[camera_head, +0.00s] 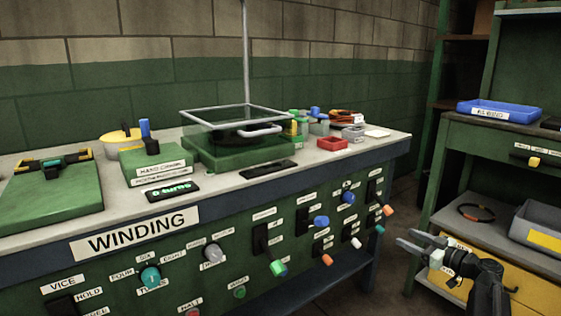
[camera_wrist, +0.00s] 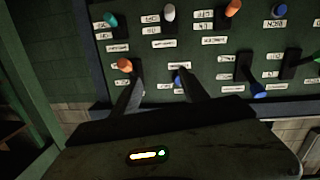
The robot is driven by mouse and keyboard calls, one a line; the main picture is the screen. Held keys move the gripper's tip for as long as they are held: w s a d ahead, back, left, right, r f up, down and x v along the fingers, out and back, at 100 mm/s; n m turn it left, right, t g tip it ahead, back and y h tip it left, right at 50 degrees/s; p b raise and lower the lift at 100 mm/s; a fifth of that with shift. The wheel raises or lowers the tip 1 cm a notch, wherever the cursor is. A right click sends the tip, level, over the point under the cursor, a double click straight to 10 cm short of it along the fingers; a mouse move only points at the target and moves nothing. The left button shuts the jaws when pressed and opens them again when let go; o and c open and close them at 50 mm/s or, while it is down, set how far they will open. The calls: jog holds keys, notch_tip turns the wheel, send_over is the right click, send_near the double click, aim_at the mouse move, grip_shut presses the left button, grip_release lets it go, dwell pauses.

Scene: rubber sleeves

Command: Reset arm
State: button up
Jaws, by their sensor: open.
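My gripper (camera_head: 424,252) is open and empty at the lower right of the head view, in front of the right-hand shelf unit and right of the winding bench. In the wrist view its two dark fingers (camera_wrist: 160,95) stand apart in front of the bench's switch panel. An orange-tipped lever (camera_wrist: 125,65) and a blue-tipped lever (camera_wrist: 180,79) show near the fingertips. I cannot tell how far the fingers are from the panel, but in the head view nothing is between them.
The winding bench (camera_head: 340,165) carries a clear-lidded green box (camera_head: 240,155), a red tray (camera_head: 332,143) and green fixtures. Its front has several coloured knobs and levers. The right-hand shelf unit holds a blue tray (camera_head: 498,112), a grey bin (camera_head: 540,225) and a yellow drawer (camera_head: 535,295). Floor shows between them.

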jog(key=a+n+g+y+p, duration=0.2)
jog(key=a+n+g+p, duration=0.25)
jog(key=a, duration=2.05)
jog(key=s+a+f+g+h+p, duration=0.25)
jog(key=s+a+f+g, duration=0.35)
jog(key=s+a, duration=0.3)
jog(key=s+f+m+g+h+p, duration=0.2)
jog(key=s+f+m+h, duration=0.2)
jog(key=s+f, duration=0.15)
jog(key=s+d+f+m+g+h, duration=0.1)
jog(key=s+d+m+g+h, duration=0.1)
jog(key=s+d+m+h, duration=0.5)
notch_tip(320, 180, up, 38)
jog(key=w+d+m+y+p, duration=0.1)
jog(key=w+y+p, duration=0.1)
jog(key=p, duration=3.5)
jog(key=shift+d+f+m, duration=0.15)
jog(key=shift+d+m, duration=0.15)
jog(key=shift+m, duration=0.05)
jog(key=shift+t, duration=0.25)
